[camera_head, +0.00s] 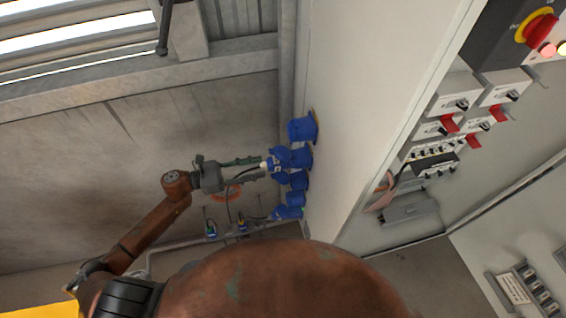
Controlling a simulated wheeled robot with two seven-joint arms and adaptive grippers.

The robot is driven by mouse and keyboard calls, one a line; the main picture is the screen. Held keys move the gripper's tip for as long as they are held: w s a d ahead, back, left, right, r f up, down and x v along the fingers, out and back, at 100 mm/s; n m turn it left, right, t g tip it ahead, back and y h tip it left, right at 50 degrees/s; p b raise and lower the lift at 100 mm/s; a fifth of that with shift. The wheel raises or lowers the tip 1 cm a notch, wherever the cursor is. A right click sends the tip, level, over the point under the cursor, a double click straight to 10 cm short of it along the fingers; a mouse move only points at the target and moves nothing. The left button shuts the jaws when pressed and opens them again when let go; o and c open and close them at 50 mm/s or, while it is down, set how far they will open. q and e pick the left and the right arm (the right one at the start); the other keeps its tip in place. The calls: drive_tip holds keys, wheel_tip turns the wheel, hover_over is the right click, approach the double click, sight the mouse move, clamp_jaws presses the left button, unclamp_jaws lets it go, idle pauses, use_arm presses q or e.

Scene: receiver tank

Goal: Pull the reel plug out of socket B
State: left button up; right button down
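Several blue sockets stick out from the side wall of the pale cabinet, including one at the top (302,130) and one at the bottom (288,212). A blue plug (277,163) with a pale band sits at the second socket from the top (300,158), and a dark cable trails from it. I cannot read any socket letters. My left gripper (264,167) reaches in from the left, with its fingertips at the rear of this plug. The view is too small to tell whether the fingers are closed on it. My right gripper is not in view.
An orange-red ring (228,194), possibly the reel, shows behind my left gripper. Blue-ended plugs (211,230) hang below near a pipe. My own brown link covers the bottom middle.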

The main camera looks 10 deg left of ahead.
sight(282, 163)
use_arm(q)
drive_tip(key=o, duration=0.3)
drive_tip(key=shift+d, duration=0.1)
drive_tip(key=shift+o, duration=1.4)
drive_tip(key=shift+w+d+r+p, duration=0.1)
drive_tip(key=shift+w+d+p, duration=0.2)
drive_tip(key=shift+d+p, duration=0.25)
drive_tip(key=p+x, duration=0.1)
drive_tip(key=x, duration=0.2)
drive_tip(key=shift+w+d+r, duration=0.1)
drive_tip(key=shift+d, duration=0.25)
drive_tip(key=shift+w+d+f+b, duration=0.15)
drive_tip(key=shift+w+d+b, duration=0.1)
drive_tip(key=shift+d, duration=0.25)
drive_tip(key=shift+w+d+f+b, duration=0.15)
drive_tip(key=shift+d+b, duration=0.1)
drive_tip(key=shift+d, duration=0.2)
drive_tip(key=shift+x, duration=0.85)
drive_tip(key=shift+d+r, duration=0.1)
drive_tip(key=shift+b, duration=0.65)
